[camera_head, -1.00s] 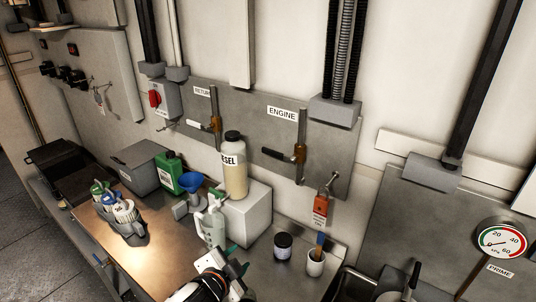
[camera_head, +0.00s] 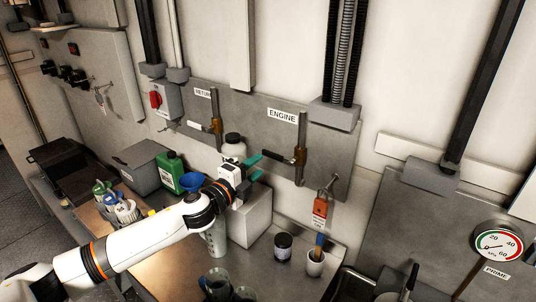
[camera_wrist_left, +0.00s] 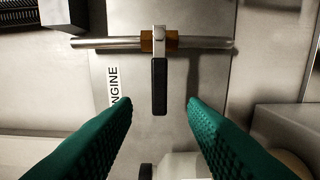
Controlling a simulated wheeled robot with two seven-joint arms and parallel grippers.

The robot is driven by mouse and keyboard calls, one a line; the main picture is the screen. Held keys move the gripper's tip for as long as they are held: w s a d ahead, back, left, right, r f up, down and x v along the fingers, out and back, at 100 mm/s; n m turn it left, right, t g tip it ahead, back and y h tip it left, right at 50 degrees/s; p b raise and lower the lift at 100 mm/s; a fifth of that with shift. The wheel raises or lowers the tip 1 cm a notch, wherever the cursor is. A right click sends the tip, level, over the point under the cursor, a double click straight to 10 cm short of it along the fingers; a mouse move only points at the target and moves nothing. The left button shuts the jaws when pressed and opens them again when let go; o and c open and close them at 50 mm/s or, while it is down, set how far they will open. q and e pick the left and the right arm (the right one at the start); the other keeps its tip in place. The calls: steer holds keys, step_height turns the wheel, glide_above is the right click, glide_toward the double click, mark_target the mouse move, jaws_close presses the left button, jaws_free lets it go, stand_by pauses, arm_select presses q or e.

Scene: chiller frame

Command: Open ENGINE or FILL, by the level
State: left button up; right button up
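The ENGINE label (camera_head: 283,116) is on the grey wall panel. Beside it, a brass valve (camera_head: 300,155) sits on a vertical pipe, its black lever handle (camera_head: 273,154) pointing left, across the pipe. The left wrist view also shows the brass valve (camera_wrist_left: 153,41) and handle (camera_wrist_left: 159,87). My left gripper (camera_head: 260,167) is open near the handle's end. Its green fingers (camera_wrist_left: 160,108) are spread on both sides of the handle's line, apart from it. No FILL label shows. The diesel bottle (camera_head: 234,146) is partly hidden by my left gripper. My right gripper is not in view.
Left of ENGINE is a second lever valve (camera_head: 215,125) with a partly covered RETURN label. A white block (camera_head: 254,215) stands below my gripper. A red tag (camera_head: 320,210) hangs at right. A green jug (camera_head: 171,171) and grey box (camera_head: 147,166) stand at left.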

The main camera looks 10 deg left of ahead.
mark_target(270, 156)
arm_select(q)
steer(key=shift+p+x, duration=0.45)
steer(key=shift+x, duration=2.7)
steer(key=shift+c, duration=0.6)
jaws_close()
